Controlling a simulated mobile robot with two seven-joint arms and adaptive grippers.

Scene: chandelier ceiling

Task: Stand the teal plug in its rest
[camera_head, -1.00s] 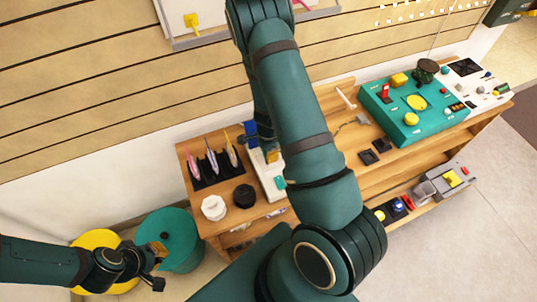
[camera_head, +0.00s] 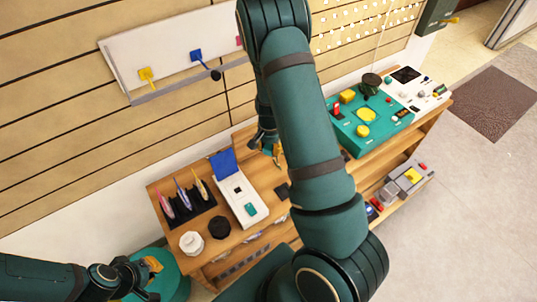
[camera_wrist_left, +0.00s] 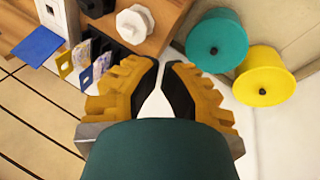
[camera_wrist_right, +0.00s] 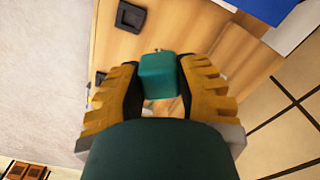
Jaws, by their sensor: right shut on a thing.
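My right gripper (camera_wrist_right: 158,82) is shut on the teal plug (camera_wrist_right: 158,75), a small blocky teal piece with a short pin at its far end. It holds the plug over the wooden bench top. In the head view my right gripper (camera_head: 267,146) is partly behind my own arm, and the plug cannot be made out there. A dark square holder (camera_wrist_right: 130,16) with a recess lies on the bench beyond the plug; I cannot tell whether it is the plug's rest. My left gripper (camera_wrist_left: 161,68) has its fingertips nearly together with nothing between them, away from the bench at lower left.
A white device with a blue flap (camera_head: 222,164) and a black rack with several coloured pieces (camera_head: 190,205) stand on the bench's left part. A teal control panel (camera_head: 362,122) is at the right. White (camera_head: 191,243) and black (camera_head: 219,228) knobs sit near the front edge.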

